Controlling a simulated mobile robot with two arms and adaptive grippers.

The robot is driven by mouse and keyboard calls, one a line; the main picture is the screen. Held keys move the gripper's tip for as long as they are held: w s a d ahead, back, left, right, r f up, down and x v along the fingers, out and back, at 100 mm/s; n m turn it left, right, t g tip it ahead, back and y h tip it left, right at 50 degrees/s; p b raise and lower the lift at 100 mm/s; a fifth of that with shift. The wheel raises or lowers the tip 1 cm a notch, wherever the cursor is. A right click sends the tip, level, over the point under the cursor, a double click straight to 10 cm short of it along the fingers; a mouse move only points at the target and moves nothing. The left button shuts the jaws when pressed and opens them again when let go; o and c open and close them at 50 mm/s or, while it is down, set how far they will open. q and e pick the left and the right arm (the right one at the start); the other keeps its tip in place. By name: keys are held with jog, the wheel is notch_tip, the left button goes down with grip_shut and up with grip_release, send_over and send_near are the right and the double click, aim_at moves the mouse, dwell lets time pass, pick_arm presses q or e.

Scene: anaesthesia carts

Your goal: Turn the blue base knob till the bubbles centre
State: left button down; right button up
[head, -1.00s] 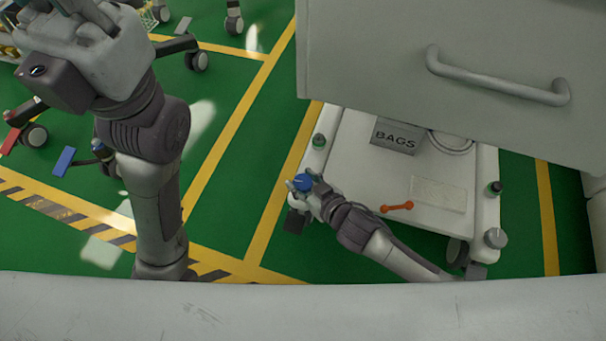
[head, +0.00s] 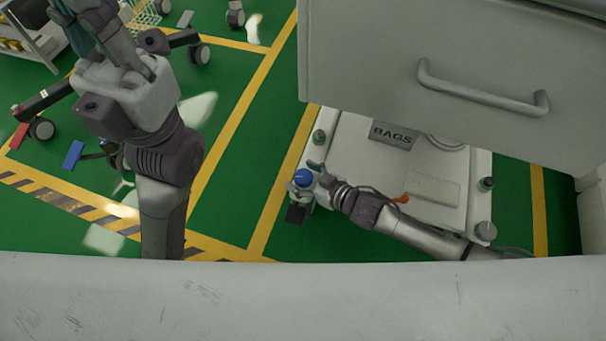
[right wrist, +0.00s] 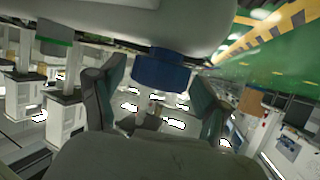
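The blue base knob (head: 302,177) sits at the left front corner of the white cart base (head: 350,140). My right gripper (head: 311,181) is at this knob, its fingers spread on either side. In the right wrist view the blue knob (right wrist: 162,69) shows between the two separated fingers, with a small gap on the left side; contact on the right cannot be told. My left gripper (head: 85,25) is at the upper left, partly cut off by the top edge, and its fingers are unclear. I cannot make out any bubbles.
Green-ringed knobs (head: 319,136) (head: 487,184) and a grey knob (head: 485,232) stand at other base corners.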

jog(key=v, duration=1.2)
dwell(0.4)
